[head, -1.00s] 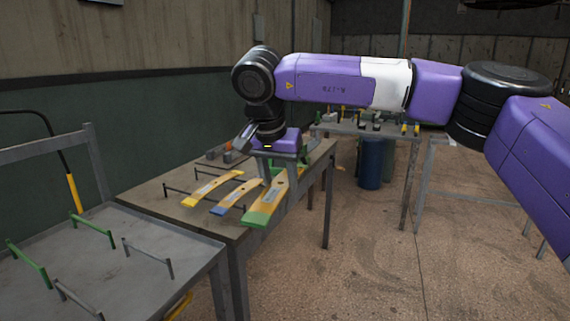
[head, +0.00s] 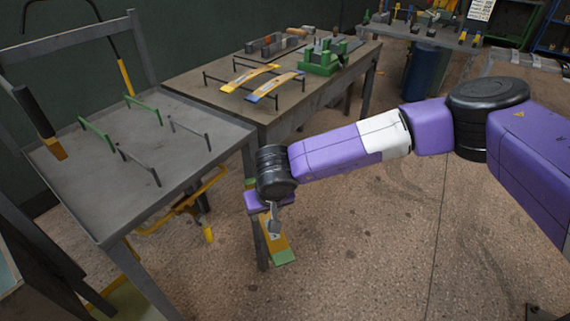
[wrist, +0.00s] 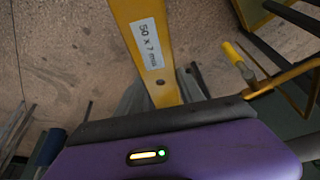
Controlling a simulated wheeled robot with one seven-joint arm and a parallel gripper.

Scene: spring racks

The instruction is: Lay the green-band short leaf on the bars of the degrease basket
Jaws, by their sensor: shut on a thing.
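My gripper (head: 272,224) is shut on the yellow green-band leaf (head: 273,241), off the work table's front edge and above the floor. The leaf's green end (head: 284,257) points down and toward me in the head view; my gripper hides its middle. The wrist view shows the yellow leaf (wrist: 140,25) with a white "50 x 7 mm" label. A grey tray-topped stand (head: 90,200) at the left has two green bars (head: 97,140) and two grey bars (head: 138,165), all bare. No label shows whether it is the degrease basket.
Two other leaves, a yellow one (head: 250,77) and a blue-ended one (head: 272,86), rest on bars on the work table (head: 225,103). A green fixture (head: 322,60) stands behind them. A dark-handled brush (head: 35,112) is at the tray's left edge. Open floor lies to the right.

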